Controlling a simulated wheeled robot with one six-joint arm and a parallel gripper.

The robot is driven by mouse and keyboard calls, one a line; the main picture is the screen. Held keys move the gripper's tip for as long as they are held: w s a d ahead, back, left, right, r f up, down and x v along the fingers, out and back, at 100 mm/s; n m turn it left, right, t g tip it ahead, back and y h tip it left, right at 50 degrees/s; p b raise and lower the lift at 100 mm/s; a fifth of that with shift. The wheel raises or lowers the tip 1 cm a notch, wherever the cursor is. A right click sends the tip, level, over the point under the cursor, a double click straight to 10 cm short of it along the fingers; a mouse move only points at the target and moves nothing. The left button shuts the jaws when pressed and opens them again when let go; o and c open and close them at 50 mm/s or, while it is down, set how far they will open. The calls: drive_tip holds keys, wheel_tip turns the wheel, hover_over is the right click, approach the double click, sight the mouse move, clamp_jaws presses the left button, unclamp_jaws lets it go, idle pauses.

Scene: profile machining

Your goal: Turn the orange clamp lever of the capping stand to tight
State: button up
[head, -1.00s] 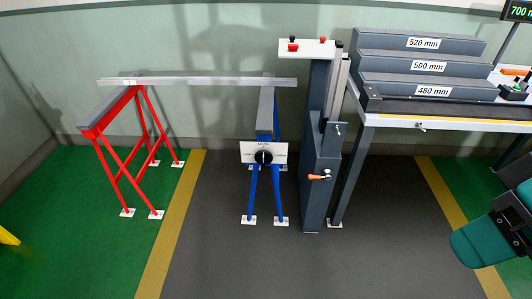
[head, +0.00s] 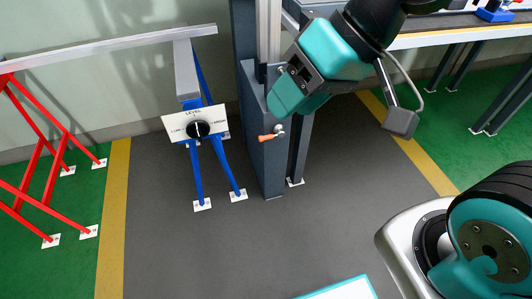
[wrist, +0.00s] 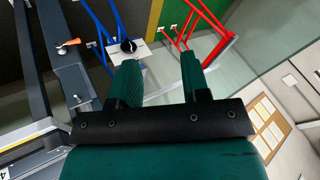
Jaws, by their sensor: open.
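The orange clamp lever (head: 267,137) sits on the front of the dark grey capping stand (head: 262,165). Its handle points left and slightly down from a silver hub. The wrist view shows the lever (wrist: 68,44) at upper left, on the stand's column (wrist: 75,82). My gripper (wrist: 158,65) is open, with two green fingers apart and nothing between them. In the head view my gripper (head: 285,100) is above and right of the lever, apart from it, and covers part of the stand's upper column. The lever is outside the gap between the fingers.
A blue-legged support (head: 215,155) with a white LEVEL dial plate (head: 176,127) stands left of the stand. A red trestle (head: 35,165) carries a long bar (head: 110,48). A workbench (head: 450,35) is at right. The grey floor in front is clear.

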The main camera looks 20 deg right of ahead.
drive_tip(key=w+f+m+t+y+b, duration=0.1)
drive_tip(key=w+f+m+b, duration=0.15)
drive_tip(key=f+b, duration=0.45)
drive_tip(key=w+f+m+t+y+b, duration=0.1)
drive_tip(key=w+f+t+b, duration=0.15)
drive_tip(key=f+b, duration=0.5)
drive_tip(key=m+t+h+b, duration=0.2)
drive_tip(key=m+t+b, duration=1.05)
drive_tip(key=b, duration=2.25)
approach(268, 139)
drive_tip(key=shift+m+g, duration=0.7)
drive_tip(key=shift+m, duration=0.2)
drive_tip(key=p+x, duration=0.3)
drive_tip(key=p, duration=0.1)
drive_tip(key=r+p+x, duration=0.1)
drive_tip(key=p+x, duration=0.2)
drive_tip(key=p, duration=0.1)
drive_tip(key=p+x, duration=0.3)
drive_tip(key=p, duration=0.1)
drive_tip(key=shift+w+d+r, duration=0.1)
drive_tip(key=shift+w+r, duration=0.05)
drive_tip(key=shift+r, duration=0.15)
drive_tip(key=shift+w+a+f+p, duration=0.15)
drive_tip(key=shift+w+a+p, duration=0.05)
drive_tip(key=shift+w+p, duration=0.2)
drive_tip(key=shift+w+a+f+p, duration=0.15)
drive_tip(key=shift+w+p, duration=0.25)
drive_tip(key=shift+d, duration=0.1)
clamp_jaws()
